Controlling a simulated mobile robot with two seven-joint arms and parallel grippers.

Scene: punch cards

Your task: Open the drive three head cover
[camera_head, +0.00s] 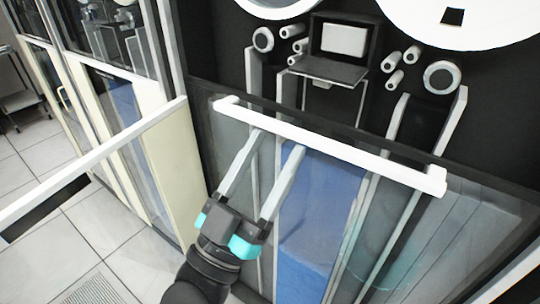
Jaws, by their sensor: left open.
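The tape drive's head unit (344,40) is a dark box with a white block inside, at the top centre. A dark flat flap (335,71) sticks out along its lower edge; I take this to be the head cover, and it appears folded down. My left gripper (276,143) is open and empty. Its two pale fingers point up and end at the lower edge of a white bar (345,151), below the head unit; I cannot tell whether they touch the bar. My right gripper is not in view.
The white bar runs along the top of a glass panel (465,235) in front of the drive. White rollers (393,80) and large white reels (490,25) surround the head unit. Another cabinet (160,150) stands left. Tiled floor (105,225) is free at lower left.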

